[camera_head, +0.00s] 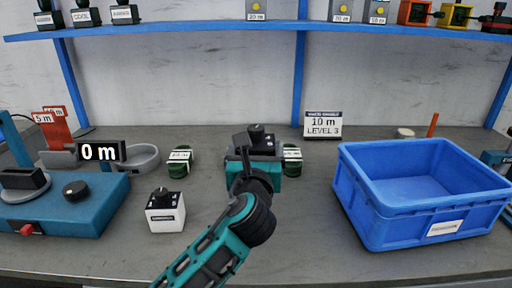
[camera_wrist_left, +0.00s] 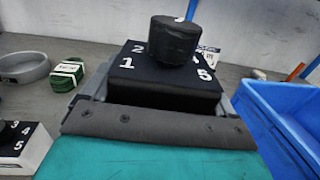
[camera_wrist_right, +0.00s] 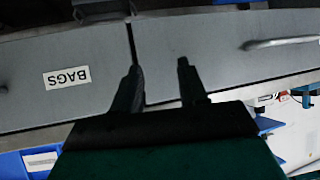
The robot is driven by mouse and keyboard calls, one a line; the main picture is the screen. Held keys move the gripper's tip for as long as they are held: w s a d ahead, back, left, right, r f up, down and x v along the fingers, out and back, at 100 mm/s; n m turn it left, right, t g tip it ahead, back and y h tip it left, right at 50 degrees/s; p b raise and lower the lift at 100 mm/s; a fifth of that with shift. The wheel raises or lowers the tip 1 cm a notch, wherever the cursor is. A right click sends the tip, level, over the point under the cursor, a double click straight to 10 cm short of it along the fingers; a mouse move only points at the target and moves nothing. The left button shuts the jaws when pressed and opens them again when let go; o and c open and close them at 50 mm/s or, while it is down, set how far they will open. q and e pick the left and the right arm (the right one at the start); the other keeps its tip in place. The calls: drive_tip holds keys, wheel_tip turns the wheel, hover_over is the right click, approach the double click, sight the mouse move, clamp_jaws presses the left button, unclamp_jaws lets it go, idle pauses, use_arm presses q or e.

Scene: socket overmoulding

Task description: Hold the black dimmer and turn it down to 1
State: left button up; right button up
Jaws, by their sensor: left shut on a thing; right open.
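The black dimmer (camera_head: 262,146) is near the middle of the bench in the head view, with its round knob (camera_head: 256,130) on top. My left gripper (camera_head: 249,157) is shut on its body. In the left wrist view the dimmer (camera_wrist_left: 165,88) sits upright between the jaws, with white dial figures 1, 2, 5 and a partly hidden one around the tall black knob (camera_wrist_left: 175,40). I cannot tell which figure the knob points to. My right gripper (camera_wrist_right: 160,78) is open and empty in the right wrist view, in front of a grey drawer front, away from the dimmer.
A white dimmer box (camera_head: 166,214) stands left of my left arm. Green cable coils (camera_head: 180,162) lie beyond it. A blue bin (camera_head: 375,220) stands at right, a blue-teal machine (camera_head: 75,215) at left. A drawer (camera_wrist_right: 200,60) is labelled BAGS.

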use_arm(q)
drive_tip(key=shift+f+b, duration=3.8)
drive_tip(key=shift+f, duration=3.4)
drive_tip(key=shift+f+b, duration=0.45)
drive_tip(key=shift+f, duration=0.35)
drive_tip(key=shift+f, duration=0.1)
drive_tip(key=shift+f, duration=0.15)
